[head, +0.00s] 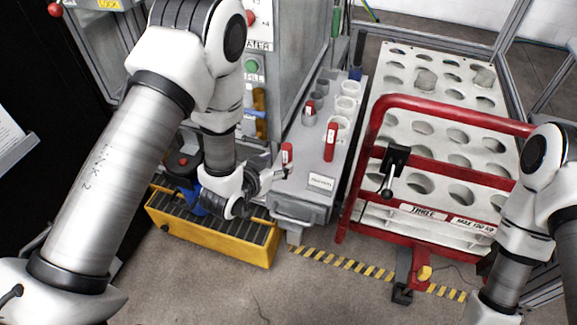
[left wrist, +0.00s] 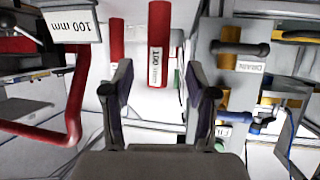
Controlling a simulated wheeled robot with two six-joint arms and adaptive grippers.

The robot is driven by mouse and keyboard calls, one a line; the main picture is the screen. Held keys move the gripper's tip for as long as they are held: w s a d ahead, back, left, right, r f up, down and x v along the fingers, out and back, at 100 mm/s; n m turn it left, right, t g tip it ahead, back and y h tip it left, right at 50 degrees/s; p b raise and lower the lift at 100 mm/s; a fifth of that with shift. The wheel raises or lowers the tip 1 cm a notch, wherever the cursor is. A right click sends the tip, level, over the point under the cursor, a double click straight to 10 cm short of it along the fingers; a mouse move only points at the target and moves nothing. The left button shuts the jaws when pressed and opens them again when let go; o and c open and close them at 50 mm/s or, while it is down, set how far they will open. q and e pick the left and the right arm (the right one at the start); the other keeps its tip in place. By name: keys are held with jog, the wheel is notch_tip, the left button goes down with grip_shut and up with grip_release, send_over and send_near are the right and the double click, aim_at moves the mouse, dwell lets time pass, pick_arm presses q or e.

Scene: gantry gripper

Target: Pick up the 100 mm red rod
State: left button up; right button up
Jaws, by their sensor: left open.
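Three short red rods stand on the grey bench: one (head: 287,158) at its near left edge, a larger-looking one (head: 330,142) to the right, and one (head: 309,107) in a cup farther back. My left gripper (head: 274,174) is beside the near left rod. In the left wrist view my left gripper (left wrist: 162,85) is open, and a red rod (left wrist: 158,45) with a white label shows between and beyond its fingers. The label's first digit is hard to read. A second red rod (left wrist: 117,42) is farther back at left. My right gripper is out of frame.
A red-railed trolley (head: 440,112) with a white holed deck stands right of the bench (head: 300,195). A yellow grated tray (head: 215,240) is on the floor below my left gripper.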

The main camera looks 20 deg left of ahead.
aim_at(284, 157)
pick_arm(q)
jog(key=x, duration=0.6)
jog(key=shift+d+r, duration=0.1)
jog(key=shift+r, duration=0.15)
grip_shut()
jog(key=shift+r, duration=0.1)
